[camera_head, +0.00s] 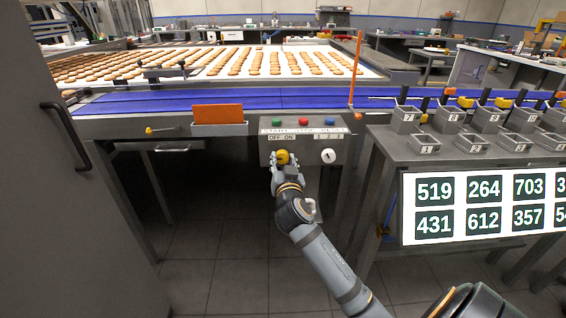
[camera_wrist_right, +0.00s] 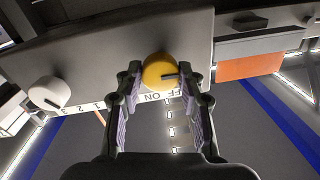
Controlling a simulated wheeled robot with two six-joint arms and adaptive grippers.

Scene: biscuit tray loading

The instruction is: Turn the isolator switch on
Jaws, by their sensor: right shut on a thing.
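The isolator switch is a yellow round knob (camera_head: 283,157) on the front of a grey control box (camera_head: 302,150), below a label reading OFF and ON. My right gripper (camera_head: 283,164) reaches up to it and is shut on it. In the right wrist view, the yellow knob (camera_wrist_right: 159,71) sits between the two fingers of my right gripper (camera_wrist_right: 160,85). That view is upside down. A dark mark on the knob points right there, towards the OFF side. My left gripper is not in view.
A white knob (camera_head: 328,156) marked 1 2 3 is to the right on the same box. Green, red and blue buttons (camera_head: 303,122) sit on top. A blue conveyor (camera_head: 240,98) runs behind. A stand with small bins (camera_head: 460,150) is close on the right.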

